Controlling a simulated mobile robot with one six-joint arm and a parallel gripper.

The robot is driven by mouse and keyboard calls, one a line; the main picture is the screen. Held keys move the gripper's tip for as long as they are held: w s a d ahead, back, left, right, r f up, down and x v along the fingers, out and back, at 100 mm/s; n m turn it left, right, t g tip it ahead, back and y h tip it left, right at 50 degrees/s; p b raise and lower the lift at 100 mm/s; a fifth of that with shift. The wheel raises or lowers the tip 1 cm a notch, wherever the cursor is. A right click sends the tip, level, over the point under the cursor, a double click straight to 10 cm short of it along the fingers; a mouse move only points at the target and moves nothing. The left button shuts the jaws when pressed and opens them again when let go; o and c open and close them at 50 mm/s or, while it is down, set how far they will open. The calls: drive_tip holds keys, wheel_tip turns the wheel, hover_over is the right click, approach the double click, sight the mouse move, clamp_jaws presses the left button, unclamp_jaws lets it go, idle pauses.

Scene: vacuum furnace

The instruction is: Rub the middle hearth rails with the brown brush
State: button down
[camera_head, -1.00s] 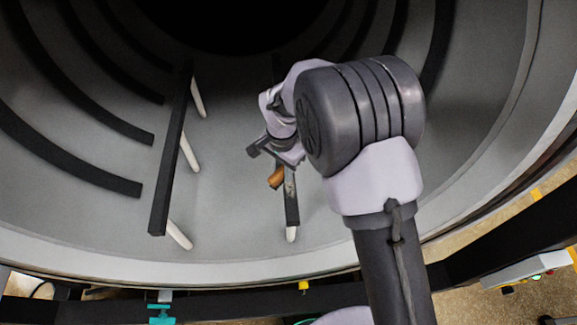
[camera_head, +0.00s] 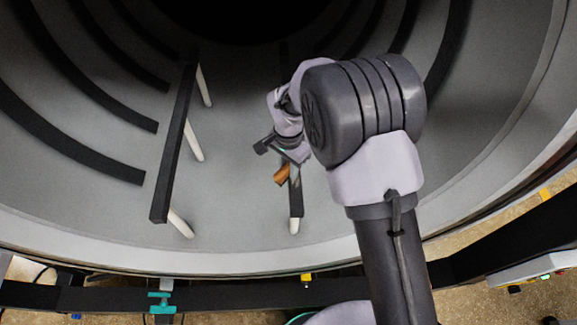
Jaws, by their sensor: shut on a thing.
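Inside the round furnace chamber, two dark hearth rails stand on pale posts. The left hearth rail (camera_head: 173,150) is in full view. The right hearth rail (camera_head: 296,204) is mostly hidden behind my arm and gripper; its near end and a bit of its far end show. My gripper (camera_head: 287,160) is over the right rail, shut on the brown brush (camera_head: 281,175). Only a small brown part of the brush shows, beside or against the rail near its front end. Whether its bristles touch the rail cannot be told.
Curved dark bars (camera_head: 70,143) line the chamber wall on the left, with more at upper right. The chamber's front rim (camera_head: 200,262) runs below the rails. The floor between the two rails is clear. A teal clamp-like part (camera_head: 160,303) sits below the rim.

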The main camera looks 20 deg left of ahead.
drive_tip(key=shift+f+b, duration=0.8)
drive_tip(key=shift+f, duration=0.2)
